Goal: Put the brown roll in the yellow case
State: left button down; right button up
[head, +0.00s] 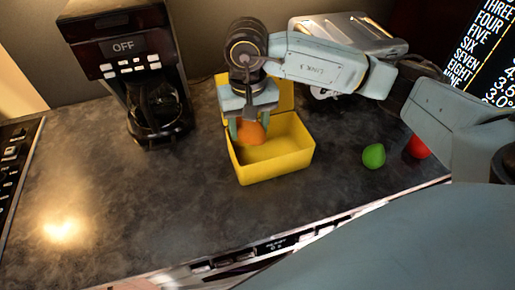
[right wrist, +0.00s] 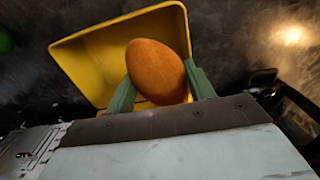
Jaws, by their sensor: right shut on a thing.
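The brown roll (right wrist: 158,70) looks orange-brown and egg-shaped. My right gripper (right wrist: 160,88) is shut on it, with a green finger on each side. In the head view the roll (head: 251,132) is held at the back left part of the open yellow case (head: 275,166), within its outline. The case (right wrist: 88,62) also shows behind the roll in the right wrist view. Whether the roll touches the case floor cannot be told. The case lid stands up at the back, partly hidden by my right gripper (head: 250,128). My left gripper is not in view.
A coffee maker (head: 125,60) stands at the back left. A metal toaster-like appliance (head: 345,32) is behind my right arm. A green fruit (head: 373,156) and a red round thing (head: 417,147) lie right of the case. The counter (head: 130,205) at front left is clear.

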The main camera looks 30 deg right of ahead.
aim_at(264, 151)
jog(key=d+f+m, duration=0.1)
jog(key=f, duration=0.2)
jog(key=s+d+f+m+p, duration=0.1)
jog(key=f, duration=0.2)
jog(key=d+f+m+p, duration=0.1)
jog(key=f+m, duration=0.1)
jog(key=f, duration=0.1)
jog(key=shift+s+d+f, duration=0.15)
jog(key=shift+d+f, duration=0.05)
jog(key=shift+f, duration=0.15)
jog(key=shift+f, duration=0.2)
jog(key=o, duration=1.1)
jog(key=shift+r, duration=0.1)
